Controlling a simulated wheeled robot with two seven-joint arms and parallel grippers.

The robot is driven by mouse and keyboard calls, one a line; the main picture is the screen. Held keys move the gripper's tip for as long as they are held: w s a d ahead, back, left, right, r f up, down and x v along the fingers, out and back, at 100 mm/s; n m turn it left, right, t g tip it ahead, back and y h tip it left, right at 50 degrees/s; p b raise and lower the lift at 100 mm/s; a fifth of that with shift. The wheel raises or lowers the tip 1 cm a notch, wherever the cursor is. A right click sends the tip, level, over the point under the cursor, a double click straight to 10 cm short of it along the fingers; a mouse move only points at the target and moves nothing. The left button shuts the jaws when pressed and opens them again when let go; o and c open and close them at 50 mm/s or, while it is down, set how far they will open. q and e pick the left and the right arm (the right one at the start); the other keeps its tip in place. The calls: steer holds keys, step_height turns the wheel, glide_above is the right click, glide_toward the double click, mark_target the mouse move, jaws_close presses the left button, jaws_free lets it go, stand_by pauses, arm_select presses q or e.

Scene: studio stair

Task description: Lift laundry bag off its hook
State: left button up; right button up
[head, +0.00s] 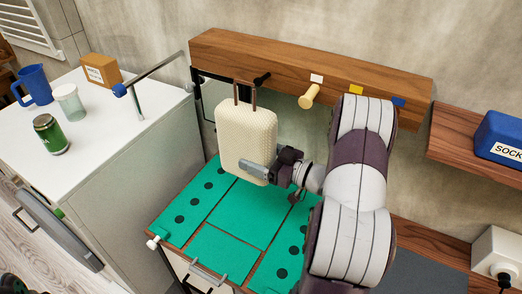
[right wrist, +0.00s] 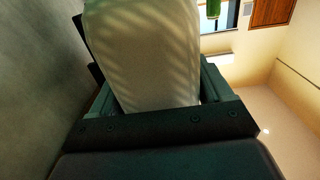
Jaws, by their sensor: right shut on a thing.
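The cream, textured laundry bag (head: 247,140) hangs upright below the wooden rail, with two thin brown handles standing up from its top. A dark hook (head: 262,79) sticks out of the rail just right of the handle tops; I cannot tell whether the handles still touch it. My right gripper (head: 256,170) is shut on the lower front of the bag. In the right wrist view the pale bag (right wrist: 145,55) fills the space between the dark fingers of my right gripper (right wrist: 155,95). My left gripper is not in view.
The wooden rail (head: 300,62) also bears a pale peg (head: 309,96) and coloured tags. A green board (head: 225,222) with dark dots lies below the bag. On the left, a white counter (head: 105,115) holds a blue mug, cups and a box. A blue box (head: 500,135) sits right.

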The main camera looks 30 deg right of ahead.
steer(key=shift+s+a+p, duration=0.15)
steer(key=shift+s+a, duration=0.25)
steer(key=shift+a, duration=0.35)
steer(key=shift+s+a+p, duration=0.15)
steer(key=shift+s+a, duration=0.25)
steer(key=shift+a, duration=0.35)
steer(key=shift+s+a+p, duration=0.15)
steer(key=shift+s+a, duration=0.25)
steer(key=shift+a, duration=0.35)
